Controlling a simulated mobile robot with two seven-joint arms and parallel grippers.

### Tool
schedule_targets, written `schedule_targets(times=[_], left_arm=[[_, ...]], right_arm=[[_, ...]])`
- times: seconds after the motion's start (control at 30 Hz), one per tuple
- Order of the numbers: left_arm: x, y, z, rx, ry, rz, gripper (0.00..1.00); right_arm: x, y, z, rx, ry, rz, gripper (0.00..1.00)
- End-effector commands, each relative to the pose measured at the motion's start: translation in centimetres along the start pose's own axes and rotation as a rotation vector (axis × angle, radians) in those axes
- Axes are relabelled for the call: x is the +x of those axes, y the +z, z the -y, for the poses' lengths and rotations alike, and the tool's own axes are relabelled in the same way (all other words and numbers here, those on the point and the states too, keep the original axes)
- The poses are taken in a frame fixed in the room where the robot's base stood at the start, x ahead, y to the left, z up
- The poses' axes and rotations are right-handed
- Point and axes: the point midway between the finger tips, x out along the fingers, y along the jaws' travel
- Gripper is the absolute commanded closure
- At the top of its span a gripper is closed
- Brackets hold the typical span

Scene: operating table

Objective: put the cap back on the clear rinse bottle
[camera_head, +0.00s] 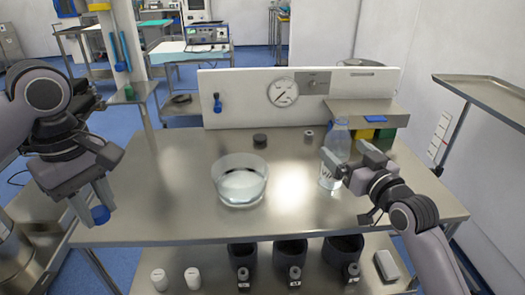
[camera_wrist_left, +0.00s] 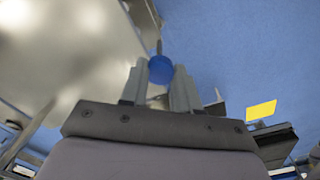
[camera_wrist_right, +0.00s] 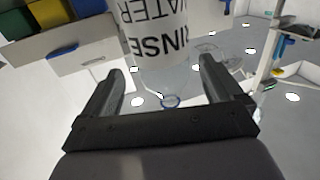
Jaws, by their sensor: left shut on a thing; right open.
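The clear rinse bottle (camera_head: 337,147) stands upright on the steel table at the right, its top uncapped. In the right wrist view its lettered label (camera_wrist_right: 158,35) appears upside down, with a bluish ring (camera_wrist_right: 170,102) at its neck. My right gripper (camera_head: 346,163) is open at the bottle, its fingers (camera_wrist_right: 165,85) on either side of the bottle in that view; I cannot tell if they touch it. My left gripper (camera_head: 90,203) is shut on a blue cap (camera_head: 100,214), held beyond the table's left edge. The cap also shows between the fingertips in the left wrist view (camera_wrist_left: 160,69).
A clear bowl (camera_head: 240,180) stands mid-table, left of the bottle. A dark round object (camera_head: 260,139) and a small grey one (camera_head: 308,137) lie behind. A raised shelf (camera_head: 368,112) with coloured bins is behind the bottle. The table's left front is clear.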

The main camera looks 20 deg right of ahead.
Motion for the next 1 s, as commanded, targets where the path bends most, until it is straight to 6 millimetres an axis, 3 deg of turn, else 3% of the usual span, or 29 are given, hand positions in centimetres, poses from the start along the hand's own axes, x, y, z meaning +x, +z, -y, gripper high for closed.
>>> schedule_targets(times=[0.4,0.8,1.0], left_arm=[[0.0,0.0,0.0,0.000,0.000,0.000,0.97],[-0.1,0.0,0.0,0.000,0.000,0.000,0.97],[-0.1,0.0,0.0,0.000,0.000,0.000,0.97]], right_arm=[[0.4,0.0,0.1,0.001,0.000,0.000,0.07],[4.9,0.2,0.4,0.001,-0.001,-0.001,0.07],[5.4,0.3,0.4,0.001,-0.001,0.000,0.07]])
